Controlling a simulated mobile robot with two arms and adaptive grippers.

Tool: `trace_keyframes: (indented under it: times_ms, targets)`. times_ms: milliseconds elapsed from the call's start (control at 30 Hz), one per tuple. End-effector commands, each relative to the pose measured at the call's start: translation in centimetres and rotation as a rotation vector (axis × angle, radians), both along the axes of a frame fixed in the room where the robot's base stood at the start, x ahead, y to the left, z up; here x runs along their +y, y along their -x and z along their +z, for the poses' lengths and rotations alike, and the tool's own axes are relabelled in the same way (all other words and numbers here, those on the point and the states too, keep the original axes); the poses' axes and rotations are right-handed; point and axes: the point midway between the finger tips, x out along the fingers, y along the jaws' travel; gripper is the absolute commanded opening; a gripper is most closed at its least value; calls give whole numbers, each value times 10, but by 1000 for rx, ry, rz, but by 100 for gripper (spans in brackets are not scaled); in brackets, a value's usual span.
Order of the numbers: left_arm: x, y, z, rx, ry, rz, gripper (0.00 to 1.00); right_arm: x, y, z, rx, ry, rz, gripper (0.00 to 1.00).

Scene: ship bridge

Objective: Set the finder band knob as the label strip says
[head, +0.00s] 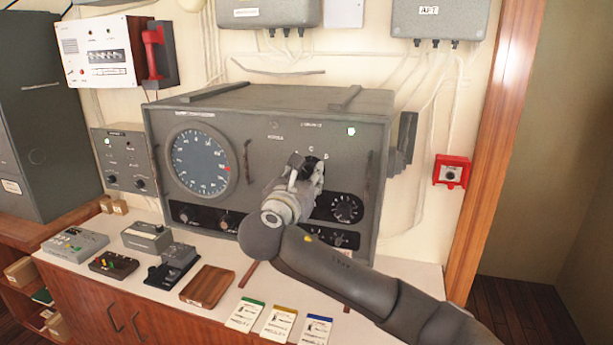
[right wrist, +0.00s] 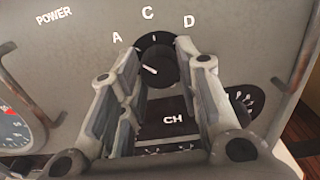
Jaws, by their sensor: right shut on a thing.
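The finder band knob (right wrist: 158,68) is dark and round on the grey radio cabinet (head: 270,105), with letters A, C and D above it in the right wrist view. Its white pointer mark slants up and left, roughly toward A. My right gripper (head: 305,172) reaches the front panel; in the right wrist view its fingers (right wrist: 166,70) stand on both sides of the knob, shut on it. A dark strip (right wrist: 172,118) below shows "CH", with the rest hidden by the fingers. The small label above the knob in the head view is too small to read. My left gripper is out of view.
A round blue dial (head: 201,163) is left on the cabinet, and a smaller dark dial (head: 346,208) is right of my gripper. Small devices, a wooden tray (head: 207,286) and three coloured-top cards (head: 279,323) lie on the white counter. A red box (head: 451,171) is on the wall.

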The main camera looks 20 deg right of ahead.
Motion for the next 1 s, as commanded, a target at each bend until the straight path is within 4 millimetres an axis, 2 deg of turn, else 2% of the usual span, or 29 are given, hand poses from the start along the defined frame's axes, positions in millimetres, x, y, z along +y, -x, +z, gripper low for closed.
trace_keyframes:
  times_ms: [367, 1000]
  targets:
    - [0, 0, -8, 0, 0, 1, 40, 1, 0, -2, -61, -96, 1, 7]
    - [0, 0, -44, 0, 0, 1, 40, 1, 0, -4, -385, -574, 0, 7]
